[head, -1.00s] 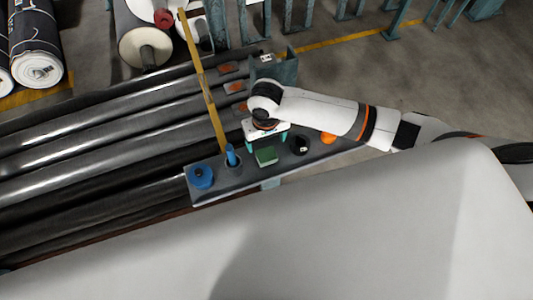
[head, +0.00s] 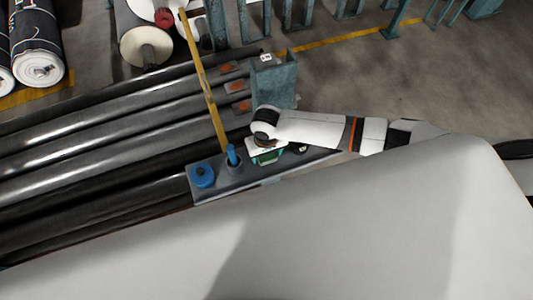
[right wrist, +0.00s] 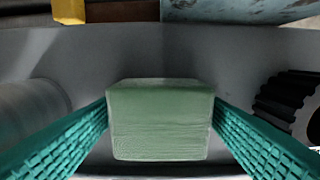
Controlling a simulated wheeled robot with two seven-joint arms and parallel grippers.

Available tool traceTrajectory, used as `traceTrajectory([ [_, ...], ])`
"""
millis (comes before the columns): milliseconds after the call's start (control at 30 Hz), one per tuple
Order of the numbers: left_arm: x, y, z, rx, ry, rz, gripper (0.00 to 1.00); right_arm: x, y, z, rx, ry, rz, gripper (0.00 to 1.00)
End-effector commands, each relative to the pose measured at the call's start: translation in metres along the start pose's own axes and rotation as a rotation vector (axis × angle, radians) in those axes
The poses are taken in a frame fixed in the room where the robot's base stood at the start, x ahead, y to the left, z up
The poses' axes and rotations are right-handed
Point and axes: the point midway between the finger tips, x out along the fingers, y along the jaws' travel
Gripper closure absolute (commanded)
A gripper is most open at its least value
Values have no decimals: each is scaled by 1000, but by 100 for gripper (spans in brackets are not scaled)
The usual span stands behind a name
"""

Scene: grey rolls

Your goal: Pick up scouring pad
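The scouring pad is a green block (right wrist: 160,125) that fills the middle of the right wrist view. In the head view only a little of its green shows under my right gripper (head: 264,153). My right gripper's teal fingers (right wrist: 160,112) stand on either side of the pad, spread wide, with their tips close by its left and right edges. Whether they touch it is hard to tell. The pad seems to rest on the grey tray (head: 215,190). My left gripper is not in view.
On the tray a blue round object (head: 201,175) and a blue-handled item in a cup (head: 232,157) stand left of my gripper. A dark round object (head: 299,148) is close on the right. A yellow bar (head: 205,85) rises behind. Long dark rolls (head: 100,150) lie left.

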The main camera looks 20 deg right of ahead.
Motion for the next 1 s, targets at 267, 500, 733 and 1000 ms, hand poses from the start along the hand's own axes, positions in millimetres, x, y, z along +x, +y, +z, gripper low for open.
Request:
traceTrajectory([
  [267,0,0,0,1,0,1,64,0,0,0,0,0,0,68],
  [500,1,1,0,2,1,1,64,-5,0,1,1,-1,1,68],
  [733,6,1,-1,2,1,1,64,-45,0,1,0,-4,3,68],
  [1000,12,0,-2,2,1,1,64,-90,0,1,0,-1,2,68],
])
